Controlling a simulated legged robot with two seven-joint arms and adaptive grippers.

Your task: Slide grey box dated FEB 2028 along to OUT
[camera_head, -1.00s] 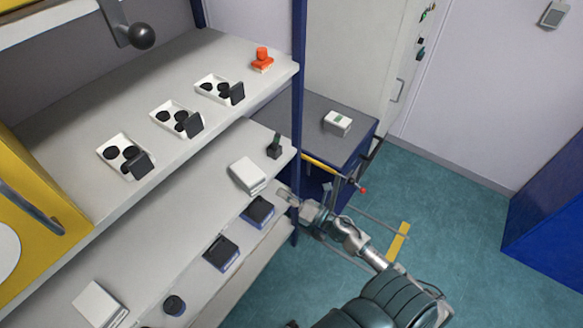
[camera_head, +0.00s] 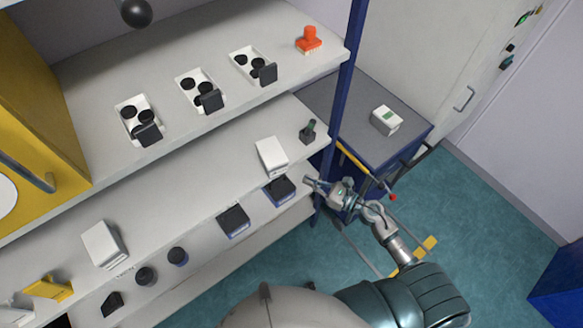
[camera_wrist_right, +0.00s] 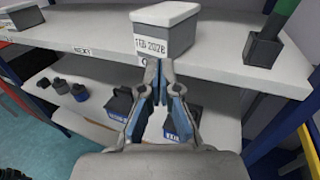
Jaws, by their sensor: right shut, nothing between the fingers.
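The grey box dated FEB 2028 (camera_wrist_right: 165,32) has a pale lid and stands upright on the middle shelf in the right wrist view. In the head view, the pale-lidded box (camera_head: 271,156) near that shelf's right end appears to be the same one. My right gripper (camera_wrist_right: 158,66) is shut and empty, its fingertips just below the box's front face in the picture; I cannot tell if they touch it. In the head view the right gripper (camera_head: 308,181) is at the shelf's right front. A shelf-edge label under the box is mostly hidden by the fingers.
A green-topped dark holder (camera_head: 309,132) stands right of the box. Another pale box (camera_head: 104,244) is far left on the same shelf, and a NEXT label (camera_wrist_right: 82,51) is on its edge. A blue post (camera_head: 345,85) rises near my gripper. Dark bins (camera_head: 233,221) sit below.

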